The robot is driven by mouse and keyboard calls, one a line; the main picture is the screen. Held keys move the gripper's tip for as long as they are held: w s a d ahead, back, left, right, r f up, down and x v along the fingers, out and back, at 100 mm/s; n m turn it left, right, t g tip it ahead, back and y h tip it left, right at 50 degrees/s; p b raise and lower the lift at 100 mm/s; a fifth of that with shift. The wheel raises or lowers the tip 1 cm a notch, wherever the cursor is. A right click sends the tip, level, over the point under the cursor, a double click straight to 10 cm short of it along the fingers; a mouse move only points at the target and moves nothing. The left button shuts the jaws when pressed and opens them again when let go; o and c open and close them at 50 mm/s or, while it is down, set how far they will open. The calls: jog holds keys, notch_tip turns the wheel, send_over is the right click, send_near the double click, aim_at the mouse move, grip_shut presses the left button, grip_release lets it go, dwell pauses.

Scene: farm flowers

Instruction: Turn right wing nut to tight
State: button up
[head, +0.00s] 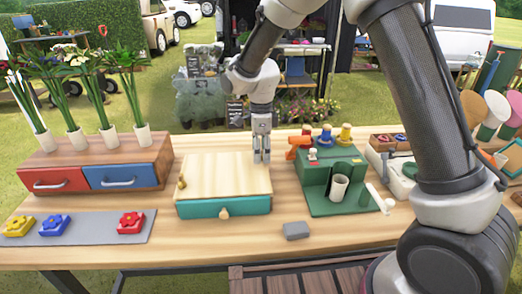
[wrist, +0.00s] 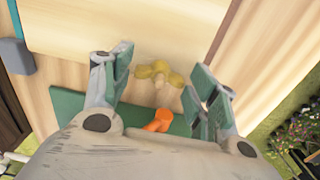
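The right wing nut shows yellow in the wrist view (wrist: 155,72), on the pale wooden top near its edge. My gripper (wrist: 161,80) has its two fingers apart, one on each side of the nut, with no contact visible. In the head view my gripper (head: 262,158) points straight down over the right rear part of the wooden-topped box (head: 222,180) and hides the right wing nut. The left wing nut (head: 182,182) is a small yellow piece at the box's left edge. The box has a teal front with a knob (head: 224,213).
A green stand (head: 315,205) with a white cup (head: 339,187) and an orange part (head: 297,142) stands close on the right. A grey block (head: 296,230) lies in front. A drawer unit with flowers (head: 98,172) and a flower-piece mat (head: 93,228) are left.

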dwell(0.3)
notch_tip(320, 180, up, 12)
dwell(0.4)
